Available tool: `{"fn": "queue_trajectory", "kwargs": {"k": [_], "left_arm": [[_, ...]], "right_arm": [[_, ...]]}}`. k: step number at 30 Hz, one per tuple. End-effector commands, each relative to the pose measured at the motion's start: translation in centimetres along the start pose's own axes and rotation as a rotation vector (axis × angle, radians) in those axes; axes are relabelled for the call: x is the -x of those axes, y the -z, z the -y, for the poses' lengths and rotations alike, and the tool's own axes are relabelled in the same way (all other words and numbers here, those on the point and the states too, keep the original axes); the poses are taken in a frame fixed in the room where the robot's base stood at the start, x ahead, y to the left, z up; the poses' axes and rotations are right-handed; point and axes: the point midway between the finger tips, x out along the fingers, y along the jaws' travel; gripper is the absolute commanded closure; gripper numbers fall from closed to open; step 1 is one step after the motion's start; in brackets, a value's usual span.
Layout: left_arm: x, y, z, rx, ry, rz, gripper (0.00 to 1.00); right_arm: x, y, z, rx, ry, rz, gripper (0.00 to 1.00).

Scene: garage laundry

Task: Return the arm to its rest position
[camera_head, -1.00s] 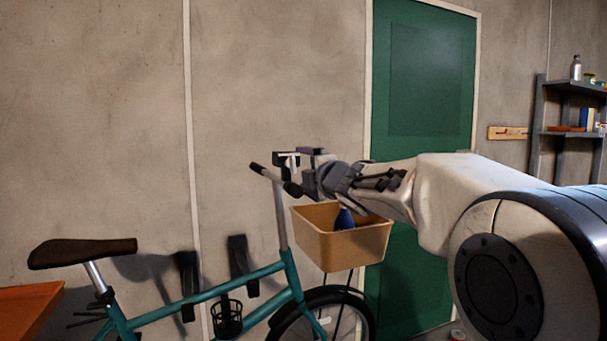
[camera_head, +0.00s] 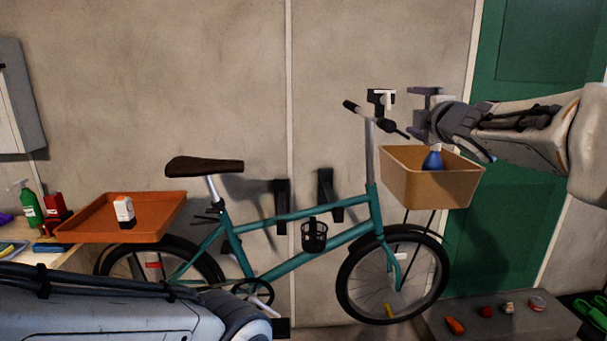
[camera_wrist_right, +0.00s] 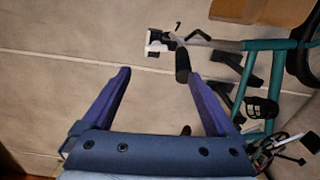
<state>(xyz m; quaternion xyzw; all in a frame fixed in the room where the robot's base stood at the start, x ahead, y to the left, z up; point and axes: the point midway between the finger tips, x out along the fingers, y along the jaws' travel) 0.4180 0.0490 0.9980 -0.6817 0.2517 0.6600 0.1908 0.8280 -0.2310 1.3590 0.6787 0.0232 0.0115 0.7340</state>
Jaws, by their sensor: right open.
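My right gripper (camera_head: 416,112) is open, with nothing between its fingers. In the head view it is just right of the bicycle's handlebar (camera_head: 377,117) and above the tan front basket (camera_head: 430,188). A blue bottle (camera_head: 433,159) with a pale top stands in the basket, its lower part hidden by the basket wall. In the right wrist view the spread fingers (camera_wrist_right: 160,77) have bare wall between them. My left arm crosses the lower left of the head view, but its gripper does not show.
The teal bicycle (camera_head: 300,212) stands along the wall. An orange tray (camera_head: 85,222) holding a white bottle (camera_head: 124,209) is behind its seat. A green bottle (camera_head: 31,203) stands on the left bench. Small items lie on a low grey platform (camera_head: 470,326) at lower right.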

Motion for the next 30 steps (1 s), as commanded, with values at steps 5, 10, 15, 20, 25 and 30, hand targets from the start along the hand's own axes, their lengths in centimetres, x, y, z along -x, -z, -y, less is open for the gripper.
{"fn": "queue_trajectory", "kwargs": {"k": [5,10,15,20,25,30], "left_arm": [[0.2,0.1,0.0,0.0,0.0,0.0,0.5],[0.5,0.1,0.0,0.0,0.0,0.0,0.5],[0.8,0.1,-0.1,0.0,0.0,0.0,0.5],[1.2,0.1,-0.1,0.0,0.0,0.0,0.5],[1.8,0.1,-0.1,0.0,0.0,0.0,0.5],[2.3,0.2,-0.2,0.0,0.0,0.0,0.5]], "right_arm": [[0.0,3.5,1.9,-0.105,0.066,-0.017,0.07],[0.9,6.2,4.6,-0.238,0.161,-0.011,0.07],[3.0,9.5,8.6,-0.4,0.299,0.017,0.07],[7.0,13.6,13.9,-0.58,0.505,0.057,0.07],[15.2,18.8,21.3,-0.777,0.819,0.17,0.07],[25.8,22.1,27.6,-0.889,1.143,0.348,0.07]]}}
